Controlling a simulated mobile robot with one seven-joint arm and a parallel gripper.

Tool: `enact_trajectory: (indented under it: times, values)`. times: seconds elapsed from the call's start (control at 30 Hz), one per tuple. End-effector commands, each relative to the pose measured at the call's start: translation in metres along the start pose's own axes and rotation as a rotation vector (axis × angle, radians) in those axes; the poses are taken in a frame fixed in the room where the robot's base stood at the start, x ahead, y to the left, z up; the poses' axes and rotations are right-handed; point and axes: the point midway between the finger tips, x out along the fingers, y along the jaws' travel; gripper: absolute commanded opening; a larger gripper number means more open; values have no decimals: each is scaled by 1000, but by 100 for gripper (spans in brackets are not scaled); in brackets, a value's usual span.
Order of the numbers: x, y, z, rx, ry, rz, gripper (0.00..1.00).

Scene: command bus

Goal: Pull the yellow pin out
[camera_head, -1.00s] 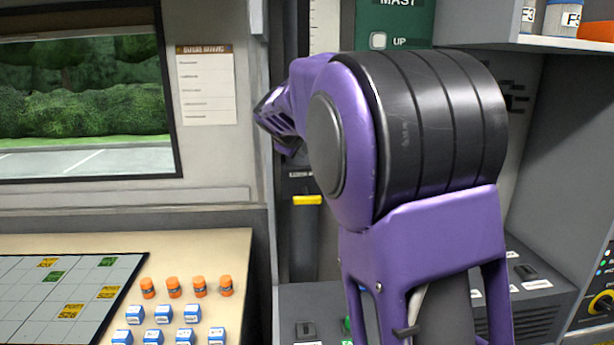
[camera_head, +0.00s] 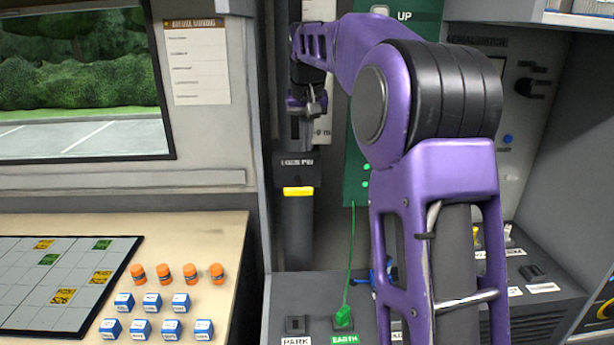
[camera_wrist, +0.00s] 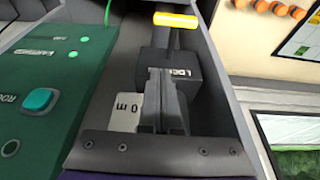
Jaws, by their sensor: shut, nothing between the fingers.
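The yellow pin (camera_head: 298,191) shows as a short bar across the dark column, just below a black block (camera_head: 297,170) with a white label. It also shows in the wrist view (camera_wrist: 176,19), beyond the black block (camera_wrist: 190,68). My gripper (camera_head: 312,108) is above the block and the pin in the head view, in front of the column. In the wrist view my gripper (camera_wrist: 161,72) is shut and empty, its fingers pointing towards the block. The pin is apart from the fingers. Whether the fingertips touch the block, I cannot tell.
A green panel (camera_head: 358,170) stands close to the right of the column, with a green cable (camera_head: 350,255) running down to an EARTH socket. A wall (camera_head: 258,130) edges the column's left. A desk (camera_head: 215,240) with orange and blue pieces is at the lower left.

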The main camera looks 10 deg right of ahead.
Motion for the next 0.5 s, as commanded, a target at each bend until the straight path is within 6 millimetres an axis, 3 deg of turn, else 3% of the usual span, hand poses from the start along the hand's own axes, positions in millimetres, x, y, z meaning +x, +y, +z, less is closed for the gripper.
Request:
enact_trajectory:
  times: [0.17, 0.5]
  values:
    - [13, 0, 1, -1, -3, 2, 0]
    - [82, 1, 1, -1, -5, 2, 0]
